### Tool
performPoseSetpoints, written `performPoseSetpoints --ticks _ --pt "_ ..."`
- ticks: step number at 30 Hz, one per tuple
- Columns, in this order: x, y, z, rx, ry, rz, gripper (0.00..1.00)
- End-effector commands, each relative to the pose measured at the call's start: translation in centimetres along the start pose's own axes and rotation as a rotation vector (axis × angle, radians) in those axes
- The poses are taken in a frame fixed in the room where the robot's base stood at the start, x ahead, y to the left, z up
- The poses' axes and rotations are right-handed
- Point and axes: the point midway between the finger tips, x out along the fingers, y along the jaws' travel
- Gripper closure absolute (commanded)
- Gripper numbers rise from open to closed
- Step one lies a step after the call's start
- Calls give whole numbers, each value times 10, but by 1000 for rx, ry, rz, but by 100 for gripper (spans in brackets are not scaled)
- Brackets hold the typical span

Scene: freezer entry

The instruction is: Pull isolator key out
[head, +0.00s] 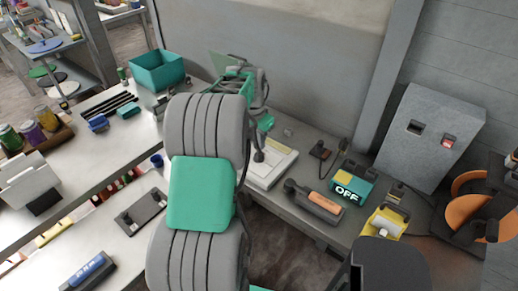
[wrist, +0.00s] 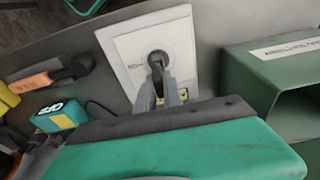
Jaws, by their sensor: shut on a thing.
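The isolator is a white square plate (wrist: 128,48) with a dark round keyhole and a dark isolator key (wrist: 156,58) at its middle. My gripper (wrist: 159,76) is at the key with its two grey fingers shut on it. The key's lower part is hidden by the fingers. The key looks to be still at the hole; how deep it sits I cannot tell. In the head view the white plate (head: 278,166) lies on the grey bench, and my gripper (head: 259,153) reaches down to it, partly behind my arm.
A teal OFF block (head: 347,190), an orange-and-grey handled tool (head: 313,201) and a yellow item (head: 387,222) lie right of the plate. A grey box (head: 432,138) stands at the back right. A green box (wrist: 270,75) is close beside the plate in the wrist view.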

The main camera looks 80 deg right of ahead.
Motion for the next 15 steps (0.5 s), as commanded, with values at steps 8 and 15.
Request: performPoseSetpoints --ticks 8,15 --pt "-5 0 -1 0 0 0 100" --pt "-6 0 -1 0 0 0 100"
